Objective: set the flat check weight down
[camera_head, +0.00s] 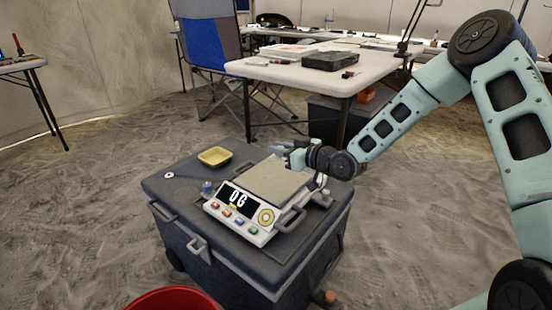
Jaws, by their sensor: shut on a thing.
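My gripper (297,156) is at the far edge of the weighing scale, close above or beside its pan (278,182). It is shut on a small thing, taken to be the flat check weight. The weight itself is hidden or too small to make out. The scale (240,214) stands on the lid of a dark grey case (170,188). Its display reads 0 G, and the pan looks bare. I cannot tell whether the held thing touches anything.
A yellow tray (215,156), a small pale disc with a dark centre (168,175) and a small blue-topped item (207,187) are on the lid. A red bucket (172,300) stands in front. A white table (300,74) and folding chair (205,42) are behind.

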